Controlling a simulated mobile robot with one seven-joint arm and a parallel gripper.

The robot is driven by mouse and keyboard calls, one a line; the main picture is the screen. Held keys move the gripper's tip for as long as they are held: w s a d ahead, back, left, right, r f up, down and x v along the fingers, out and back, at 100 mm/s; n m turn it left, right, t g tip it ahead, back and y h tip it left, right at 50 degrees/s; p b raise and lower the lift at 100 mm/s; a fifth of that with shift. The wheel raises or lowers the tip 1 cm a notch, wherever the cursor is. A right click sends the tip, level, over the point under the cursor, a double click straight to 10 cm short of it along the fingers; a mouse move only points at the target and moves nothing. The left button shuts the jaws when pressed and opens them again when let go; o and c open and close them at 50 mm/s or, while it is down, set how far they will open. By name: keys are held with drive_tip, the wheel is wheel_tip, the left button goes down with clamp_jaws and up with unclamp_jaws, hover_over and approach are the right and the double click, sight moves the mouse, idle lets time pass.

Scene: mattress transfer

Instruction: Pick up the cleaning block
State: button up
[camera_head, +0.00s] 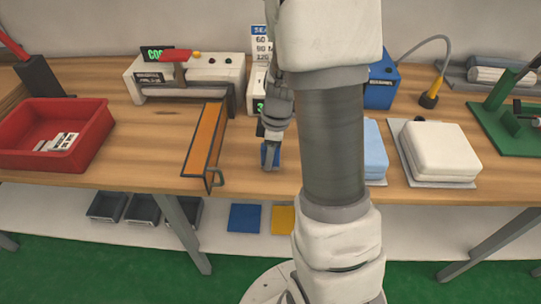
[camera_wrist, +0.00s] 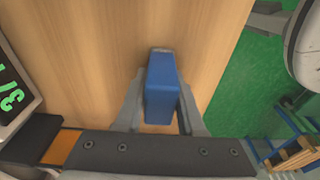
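The cleaning block appears to be the small blue block (camera_wrist: 162,88) in the middle of the wrist view, at the wooden worktable (camera_wrist: 95,50). It also shows in the head view (camera_head: 270,154), partly hidden by my gripper (camera_head: 270,160) at the table's front part. In the wrist view my gripper (camera_wrist: 164,78) has one finger on each side of the block. The fingertips lie very close to its sides. A strip of wood shows between the left finger and the block, and I cannot tell whether both fingers press on it.
An orange strip with a dark handle (camera_head: 205,140) lies just left of my gripper. A red bin (camera_head: 95,135) stands at the left. A white device (camera_head: 215,70) stands behind. A light blue pad (camera_head: 375,150) and a white pad (camera_head: 441,150) lie to the right.

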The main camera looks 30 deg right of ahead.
clamp_jaws()
drive_tip(key=shift+r, duration=0.1)
drive_tip(key=shift+r, duration=0.2)
wheel_tip(320, 180, up, 4)
drive_tip(key=shift+w+f+p, duration=0.1)
drive_tip(key=shift+p, duration=0.45)
drive_tip(key=s+d+r, duration=0.6)
drive_tip(key=s+d, duration=0.2)
drive_tip(key=shift+s+d+r+p, duration=0.15)
drive_tip(key=shift+s+r+p, duration=0.05)
drive_tip(key=shift+r+p, duration=0.15)
